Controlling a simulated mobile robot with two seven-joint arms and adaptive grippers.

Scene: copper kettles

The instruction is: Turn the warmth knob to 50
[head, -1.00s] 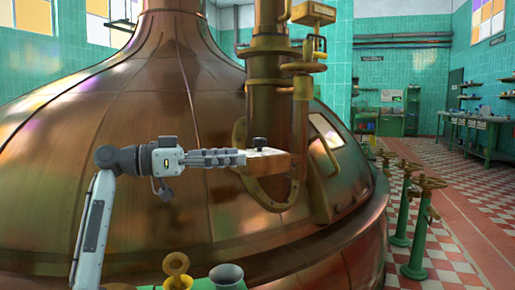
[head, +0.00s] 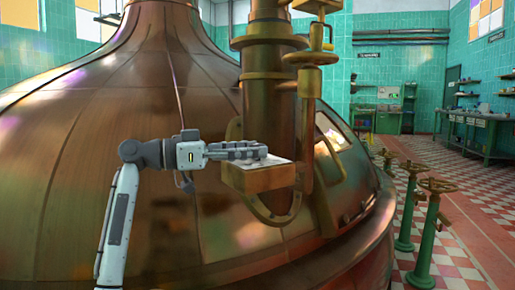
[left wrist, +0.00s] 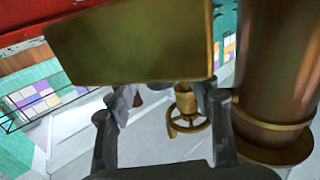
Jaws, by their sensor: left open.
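A brass box (head: 260,180) with a pale top face is fixed at the copper pipe on the big kettle. My left gripper (head: 264,152) lies level over the top of this box, its fingers pointing right, and it is open. The warmth knob is not visible now; the fingers cover the place on the box top where a black knob showed before. In the left wrist view a flat brass face (left wrist: 130,42) fills the upper middle, above the open fingers of my left gripper (left wrist: 165,97). I cannot tell whether they touch the knob. My right gripper is out of view.
The copper kettle (head: 120,190) fills the left and middle. The thick copper pipe (head: 268,110) rises behind the box, with a thinner pipe (head: 307,130) close to its right. Green valve stands (head: 425,240) with handwheels stand at right on the checkered floor.

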